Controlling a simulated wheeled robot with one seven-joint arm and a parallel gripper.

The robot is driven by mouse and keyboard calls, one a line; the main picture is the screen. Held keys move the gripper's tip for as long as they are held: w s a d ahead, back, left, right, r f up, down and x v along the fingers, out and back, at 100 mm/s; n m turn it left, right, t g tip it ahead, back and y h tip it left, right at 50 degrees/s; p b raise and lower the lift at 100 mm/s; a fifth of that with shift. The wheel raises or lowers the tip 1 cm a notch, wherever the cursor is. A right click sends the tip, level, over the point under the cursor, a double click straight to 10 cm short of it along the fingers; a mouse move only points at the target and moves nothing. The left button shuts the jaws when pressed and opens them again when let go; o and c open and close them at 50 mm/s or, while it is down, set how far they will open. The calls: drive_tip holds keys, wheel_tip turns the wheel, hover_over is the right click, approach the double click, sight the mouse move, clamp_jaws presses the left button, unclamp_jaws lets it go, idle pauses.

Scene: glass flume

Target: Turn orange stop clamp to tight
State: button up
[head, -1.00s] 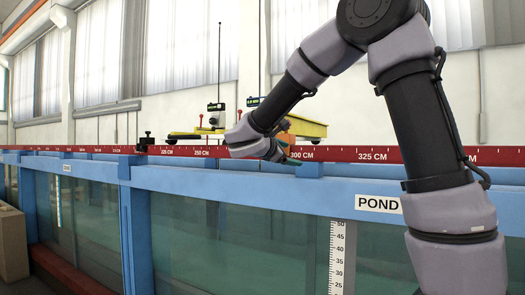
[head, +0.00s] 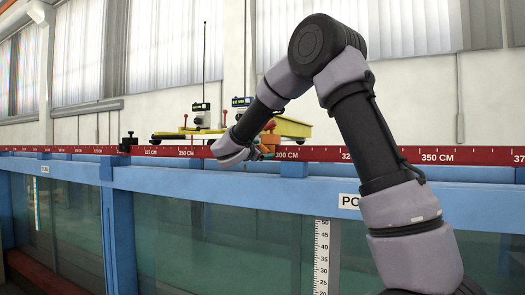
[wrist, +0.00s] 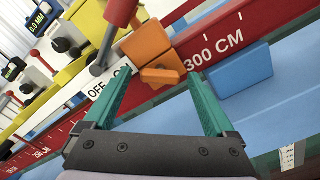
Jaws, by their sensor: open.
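The orange stop clamp (wrist: 148,43) sits on the red scale rail just left of the 300 CM mark in the wrist view. Its flat orange lever (wrist: 162,75) sticks out toward me, lying nearly level in that picture. My gripper (wrist: 157,74) is open, its two teal fingers spread on either side of the lever, with nothing held. I cannot tell how far the fingertips are from it. In the head view the clamp (head: 269,127) is partly hidden behind my wrist, and my gripper (head: 259,152) is small beside it at the rail.
The yellow carriage (head: 290,127) with small displays and red-knobbed levers stands behind the rail. In the wrist view a red-handled lever (wrist: 121,12) and an OFF/ON plate (wrist: 98,88) are close left of the clamp. A blue block (wrist: 240,82) is right. A black rail clamp (head: 128,142) stands farther left.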

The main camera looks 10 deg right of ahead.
drive_tip(key=shift+w+d, duration=0.1)
drive_tip(key=c, duration=1.4)
drive_tip(key=shift+m, duration=0.4)
drive_tip(key=m, duration=0.5)
drive_tip(key=shift+m, duration=0.4)
drive_tip(key=m, duration=0.5)
drive_tip(key=shift+m, duration=0.4)
drive_tip(key=shift+f, duration=0.1)
